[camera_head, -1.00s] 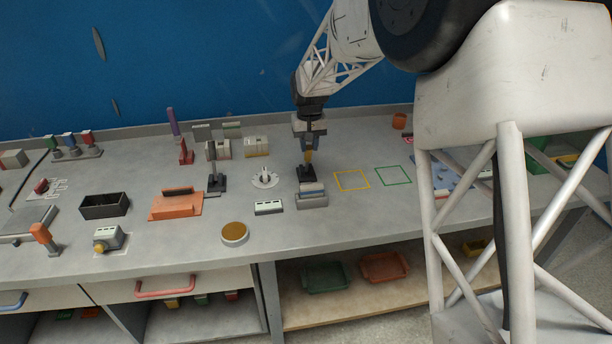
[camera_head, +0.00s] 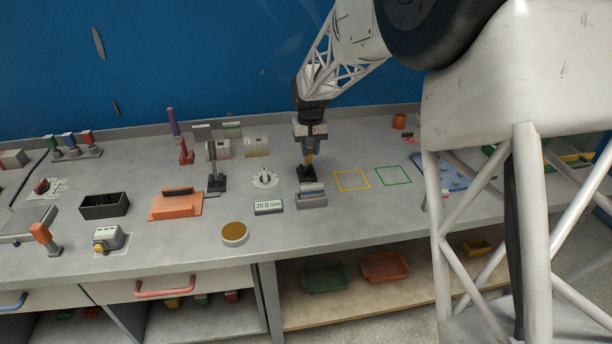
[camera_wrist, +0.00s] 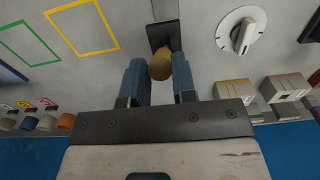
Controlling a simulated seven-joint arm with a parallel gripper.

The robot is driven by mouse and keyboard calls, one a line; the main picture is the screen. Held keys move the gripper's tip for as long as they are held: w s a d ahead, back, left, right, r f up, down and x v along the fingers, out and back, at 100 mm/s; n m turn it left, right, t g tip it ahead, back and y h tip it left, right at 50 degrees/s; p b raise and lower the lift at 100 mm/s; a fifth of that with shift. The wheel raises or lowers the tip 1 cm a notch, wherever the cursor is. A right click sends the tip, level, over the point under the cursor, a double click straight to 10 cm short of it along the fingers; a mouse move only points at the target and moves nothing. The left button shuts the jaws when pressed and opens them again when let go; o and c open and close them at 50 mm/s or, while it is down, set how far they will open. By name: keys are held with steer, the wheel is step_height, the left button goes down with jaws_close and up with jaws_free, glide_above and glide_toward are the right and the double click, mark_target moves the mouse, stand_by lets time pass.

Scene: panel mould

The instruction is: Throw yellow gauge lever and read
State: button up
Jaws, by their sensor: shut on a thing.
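The yellow lever (camera_head: 309,159) stands on a dark base (camera_head: 307,173) near the middle of the bench. My gripper (camera_head: 311,149) is down over it from behind, shut on its handle. In the wrist view the yellow knob (camera_wrist: 160,66) sits between my two blue fingers, with the dark base just beyond. A grey block with a bluish top (camera_head: 311,196) stands directly in front of the base. A small white display (camera_head: 268,207), left of that block, reads what looks like 20.0 mm.
A white dial (camera_head: 265,180) and a black-handled lever (camera_head: 217,180) stand to the left. Yellow (camera_head: 352,171) and green (camera_head: 393,167) outlined squares lie empty to the right. Small blocks (camera_head: 256,146) stand behind left. A round brown-topped disc (camera_head: 234,233) is near the front edge.

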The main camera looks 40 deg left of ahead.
steer(key=shift+s+d+f, duration=0.1)
steer(key=shift+d, duration=0.05)
steer(key=o, duration=0.9)
steer(key=shift+r, duration=3.5)
